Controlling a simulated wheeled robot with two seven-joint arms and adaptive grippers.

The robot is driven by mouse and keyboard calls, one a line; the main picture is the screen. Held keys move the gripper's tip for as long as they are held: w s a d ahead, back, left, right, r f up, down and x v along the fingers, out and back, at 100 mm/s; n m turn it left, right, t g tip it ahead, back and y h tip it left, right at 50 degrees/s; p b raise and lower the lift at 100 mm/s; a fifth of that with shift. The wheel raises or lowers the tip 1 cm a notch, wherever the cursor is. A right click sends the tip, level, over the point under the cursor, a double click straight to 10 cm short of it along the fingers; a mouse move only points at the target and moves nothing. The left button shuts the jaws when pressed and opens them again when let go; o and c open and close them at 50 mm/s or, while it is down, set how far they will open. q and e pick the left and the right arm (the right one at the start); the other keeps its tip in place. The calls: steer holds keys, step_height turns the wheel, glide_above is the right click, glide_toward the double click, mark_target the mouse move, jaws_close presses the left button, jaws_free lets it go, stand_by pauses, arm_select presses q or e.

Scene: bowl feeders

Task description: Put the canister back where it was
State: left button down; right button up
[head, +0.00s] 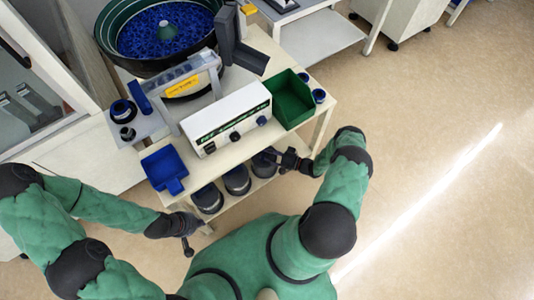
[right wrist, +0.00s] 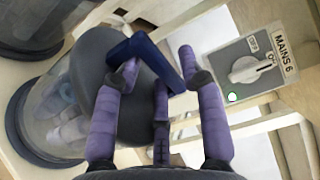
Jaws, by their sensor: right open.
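Three dark-lidded canisters stand in a row on the lower shelf in the head view: the left one (head: 208,198), the middle one (head: 237,180) and the right one (head: 263,165). My right gripper (head: 290,160) is beside the right canister. In the right wrist view, a canister (right wrist: 55,120) with a clear body, grey lid and blue handle (right wrist: 140,48) is close in front. The open fingers of my right gripper (right wrist: 158,65) are around the handle; I cannot tell whether they touch it. My left gripper (head: 187,240) is low at the bench's front left corner, its fingers too small to read.
A panel (right wrist: 262,65) marked "MAINS 6" with a knob is beside the fingers. Another canister (right wrist: 40,25) stands behind. A blue bin (head: 164,168), white control box (head: 228,118), green bin (head: 290,98) and bowl feeder (head: 115,50) are on the bench. Open floor lies right.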

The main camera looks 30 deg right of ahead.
steer(key=shift+s+d+r, duration=0.1)
steer(key=shift+s, duration=0.1)
steer(key=p+v, duration=0.2)
steer(key=v, duration=0.9)
steer(key=shift+s+d, duration=0.15)
steer(key=shift+s, duration=0.1)
